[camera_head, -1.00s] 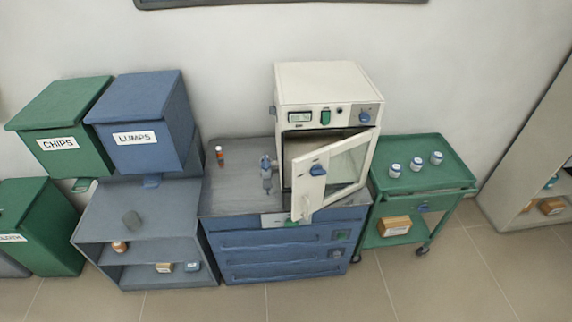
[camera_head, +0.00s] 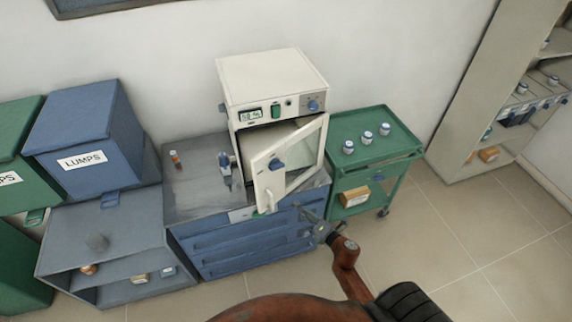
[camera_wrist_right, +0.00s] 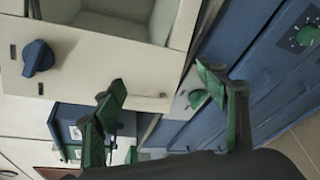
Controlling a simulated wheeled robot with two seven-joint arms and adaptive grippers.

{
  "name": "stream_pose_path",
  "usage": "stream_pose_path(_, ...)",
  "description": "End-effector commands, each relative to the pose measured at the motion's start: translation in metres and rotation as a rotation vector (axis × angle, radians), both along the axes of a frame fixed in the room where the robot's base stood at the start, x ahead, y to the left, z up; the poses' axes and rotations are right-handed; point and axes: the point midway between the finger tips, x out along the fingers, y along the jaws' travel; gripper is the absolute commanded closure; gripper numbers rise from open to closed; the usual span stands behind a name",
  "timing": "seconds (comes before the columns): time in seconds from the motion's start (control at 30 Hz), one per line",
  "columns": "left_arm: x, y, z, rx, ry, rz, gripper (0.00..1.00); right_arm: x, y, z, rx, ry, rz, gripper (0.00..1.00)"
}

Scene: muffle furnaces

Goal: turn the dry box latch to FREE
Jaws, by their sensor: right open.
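The white dry box (camera_head: 272,84) stands on the blue drawer cabinet, and its framed door (camera_head: 297,160) hangs open. The blue latch knob (camera_head: 277,164) is on the door's left frame. It also shows in the right wrist view (camera_wrist_right: 38,57), at the upper left; I cannot read its setting. My right gripper (camera_head: 312,220) is in front of the cabinet, below and right of the latch. In the right wrist view my right gripper's green fingers (camera_wrist_right: 163,84) are apart and empty, by the door's edge, with the latch off to their left. My left gripper is not in view.
The blue drawer cabinet (camera_head: 235,246) has a grey top with an orange-capped bottle (camera_head: 175,159) and a small blue-grey device (camera_head: 226,166). A green cart (camera_head: 347,128) with several jars stands to the right. Bins and a grey shelf unit (camera_head: 105,235) are left. Floor at right is clear.

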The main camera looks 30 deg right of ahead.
Motion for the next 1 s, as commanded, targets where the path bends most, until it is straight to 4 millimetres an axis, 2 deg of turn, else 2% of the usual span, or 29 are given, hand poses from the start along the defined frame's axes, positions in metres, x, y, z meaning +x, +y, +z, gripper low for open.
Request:
stream_pose_path(0.03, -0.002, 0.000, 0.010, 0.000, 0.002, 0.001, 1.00, 0.008, 0.004, 0.053, -0.139, -0.070, 0.055, 0.33)
stream_pose_path(0.1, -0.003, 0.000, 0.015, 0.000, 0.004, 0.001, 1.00, 0.012, 0.013, 0.104, -0.317, -0.146, 0.118, 0.33)
stream_pose_path(0.2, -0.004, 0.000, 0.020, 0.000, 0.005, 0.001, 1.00, 0.014, 0.024, 0.154, -0.515, -0.222, 0.175, 0.33)
stream_pose_path(0.3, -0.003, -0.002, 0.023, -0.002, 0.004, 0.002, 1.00, 0.013, 0.031, 0.180, -0.632, -0.262, 0.206, 0.33)
stream_pose_path(0.47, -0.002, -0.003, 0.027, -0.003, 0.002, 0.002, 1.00, 0.026, 0.036, 0.189, -0.676, -0.278, 0.216, 0.33)
stream_pose_path(0.8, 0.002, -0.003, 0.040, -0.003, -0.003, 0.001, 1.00, 0.076, 0.046, 0.188, -0.668, -0.276, 0.214, 0.33)
stream_pose_path(1.0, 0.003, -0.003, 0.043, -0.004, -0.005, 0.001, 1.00, 0.089, 0.049, 0.186, -0.667, -0.274, 0.215, 0.33)
